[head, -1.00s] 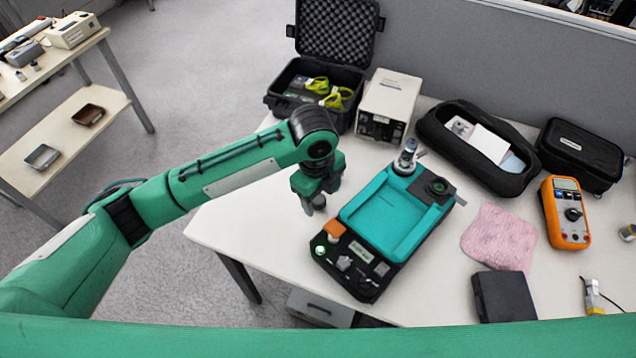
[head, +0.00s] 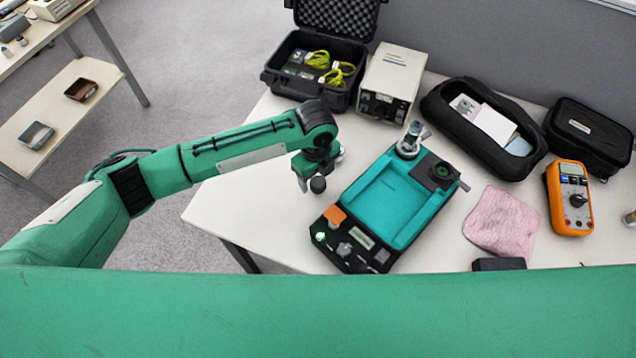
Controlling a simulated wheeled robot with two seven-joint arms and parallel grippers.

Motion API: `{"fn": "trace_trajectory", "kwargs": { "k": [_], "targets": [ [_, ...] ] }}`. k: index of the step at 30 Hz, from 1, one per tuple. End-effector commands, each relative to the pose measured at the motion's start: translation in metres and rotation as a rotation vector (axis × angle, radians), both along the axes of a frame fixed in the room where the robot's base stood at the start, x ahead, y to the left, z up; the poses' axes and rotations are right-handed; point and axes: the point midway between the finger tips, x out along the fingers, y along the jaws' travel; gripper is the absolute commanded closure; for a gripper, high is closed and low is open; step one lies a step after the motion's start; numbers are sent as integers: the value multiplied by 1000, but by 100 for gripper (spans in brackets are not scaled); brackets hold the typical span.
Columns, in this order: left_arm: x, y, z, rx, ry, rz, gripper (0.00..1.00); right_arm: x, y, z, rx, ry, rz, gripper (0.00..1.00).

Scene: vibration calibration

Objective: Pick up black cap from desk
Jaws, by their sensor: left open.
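A small dark round piece (head: 318,184), which looks like the black cap, shows at the lower end of my left gripper (head: 309,180). The gripper points down over the desk (head: 250,205), left of the teal tray device. It is open. The fingers are small and partly hidden by the wrist, so I cannot tell whether the cap is between them or beside them, or whether they touch it. My right gripper is not in view.
The teal tray device (head: 388,205) stands close to the right of the gripper. Behind are an open black case (head: 320,90) and a beige box (head: 392,80). A black pouch (head: 450,125), pink cloth (head: 502,222) and orange multimeter (head: 568,190) lie right. The desk's left part is clear.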

Motion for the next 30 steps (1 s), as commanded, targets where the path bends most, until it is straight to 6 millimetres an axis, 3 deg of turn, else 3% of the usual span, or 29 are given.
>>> {"fn": "trace_trajectory", "kwargs": {
  "k": [7,16,24,30],
  "targets": [
    [3,-2,-34,1,1,0,36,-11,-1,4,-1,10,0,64],
    [3,-2,-40,1,-1,-1,36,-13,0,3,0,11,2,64],
    [3,-2,-39,1,-1,-1,86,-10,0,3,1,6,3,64],
    [3,-2,-39,1,-1,-1,86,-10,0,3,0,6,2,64]
  ]
}}
